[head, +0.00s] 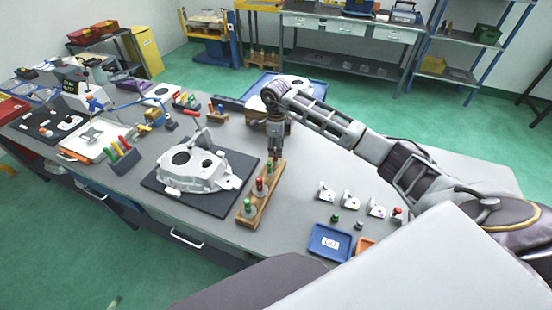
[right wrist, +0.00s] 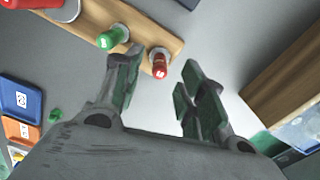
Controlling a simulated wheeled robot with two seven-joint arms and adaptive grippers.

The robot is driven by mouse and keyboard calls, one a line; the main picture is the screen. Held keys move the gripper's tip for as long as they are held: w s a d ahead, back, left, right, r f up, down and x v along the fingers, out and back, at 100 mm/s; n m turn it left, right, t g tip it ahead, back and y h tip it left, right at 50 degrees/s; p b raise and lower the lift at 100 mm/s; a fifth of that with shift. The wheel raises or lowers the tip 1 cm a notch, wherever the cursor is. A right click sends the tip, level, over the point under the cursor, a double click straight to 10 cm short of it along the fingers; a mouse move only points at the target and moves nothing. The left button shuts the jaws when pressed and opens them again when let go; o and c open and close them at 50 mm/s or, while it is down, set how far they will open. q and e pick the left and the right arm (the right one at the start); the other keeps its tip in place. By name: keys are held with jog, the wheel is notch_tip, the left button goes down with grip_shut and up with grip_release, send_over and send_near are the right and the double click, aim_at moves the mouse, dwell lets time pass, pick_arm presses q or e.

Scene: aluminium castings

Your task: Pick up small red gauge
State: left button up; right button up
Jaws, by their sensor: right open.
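The small red gauge (right wrist: 159,65) stands at the end of a wooden rack (right wrist: 172,42) in the right wrist view. A green gauge (right wrist: 112,38) and a larger red one (right wrist: 70,8) stand along the same rack. In the head view the rack (head: 246,221) lies beside the casting, and its far end is close under my right gripper (head: 277,158). The right gripper also fills the lower part of the wrist view (right wrist: 165,92). Its fingers are apart with nothing between them, and the small red gauge shows just beyond the gap. My left gripper is not in view.
A large aluminium casting (head: 195,168) sits on a dark mat left of the rack. A blue tray (head: 328,243), an orange tray (head: 365,245) and several small brackets (head: 350,199) lie to the right. A wooden block (right wrist: 290,65) stands right of the fingers in the wrist view.

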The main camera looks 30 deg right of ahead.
aim_at(276, 159)
jog(key=shift+f+p, duration=0.3)
jog(key=shift+f, duration=1.25)
grip_shut()
